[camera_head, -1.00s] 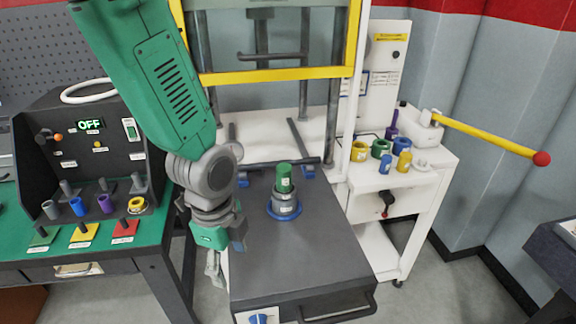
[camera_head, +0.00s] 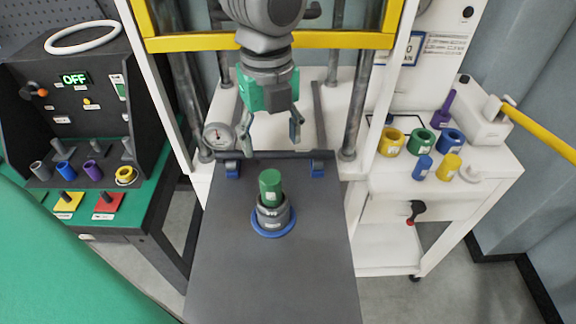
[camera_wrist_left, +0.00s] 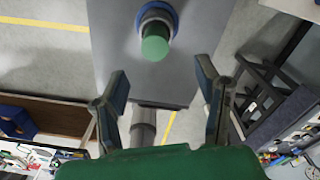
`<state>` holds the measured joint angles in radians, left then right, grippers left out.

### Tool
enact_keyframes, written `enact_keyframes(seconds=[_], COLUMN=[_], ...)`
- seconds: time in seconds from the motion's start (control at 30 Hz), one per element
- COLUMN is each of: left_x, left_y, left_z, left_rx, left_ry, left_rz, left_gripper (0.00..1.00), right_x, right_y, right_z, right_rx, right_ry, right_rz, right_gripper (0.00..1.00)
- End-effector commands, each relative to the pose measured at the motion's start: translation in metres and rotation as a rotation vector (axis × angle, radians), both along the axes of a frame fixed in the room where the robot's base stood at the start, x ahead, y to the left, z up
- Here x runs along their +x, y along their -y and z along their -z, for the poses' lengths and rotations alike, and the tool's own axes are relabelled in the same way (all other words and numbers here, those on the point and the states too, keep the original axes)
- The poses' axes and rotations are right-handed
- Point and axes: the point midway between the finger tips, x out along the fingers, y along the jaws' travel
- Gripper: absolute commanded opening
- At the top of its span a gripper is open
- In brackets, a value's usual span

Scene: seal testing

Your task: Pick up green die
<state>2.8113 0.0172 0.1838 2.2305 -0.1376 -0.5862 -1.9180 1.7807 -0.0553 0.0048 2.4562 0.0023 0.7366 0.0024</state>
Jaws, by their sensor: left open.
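A green cylinder (camera_head: 270,187) stands upright in a grey ring-shaped holder (camera_head: 272,214) on a blue disc (camera_head: 287,230), on the dark press table (camera_head: 230,280). A green ring-shaped part (camera_head: 420,142) stands on the white cart at right; I cannot tell which green piece is the die. My left gripper (camera_head: 270,140) is open and empty, beyond the green cylinder near the table's far edge, apart from it. In the left wrist view, the cylinder (camera_wrist_left: 155,42) shows above and between the spread fingers (camera_wrist_left: 162,86). My right gripper is not in view.
The press has a yellow frame (camera_head: 340,41) and upright columns around my left arm. The white cart (camera_head: 495,165) holds yellow, blue and purple parts. A black control panel (camera_head: 90,100) reading OFF stands at left. The table's front is clear.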

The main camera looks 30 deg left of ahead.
Motion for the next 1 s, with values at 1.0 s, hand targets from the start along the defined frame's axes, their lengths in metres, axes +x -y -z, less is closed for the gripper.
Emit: enact_keyframes(seconds=[1.0], left_x=[0.005], left_y=[-0.002], left_z=[0.135], left_rx=[0.002], left_ry=[-0.006], left_rz=[-0.001], left_gripper=[0.58], right_x=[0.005], right_y=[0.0], right_z=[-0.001], right_rx=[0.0], right_ry=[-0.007], right_rz=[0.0], right_gripper=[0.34])
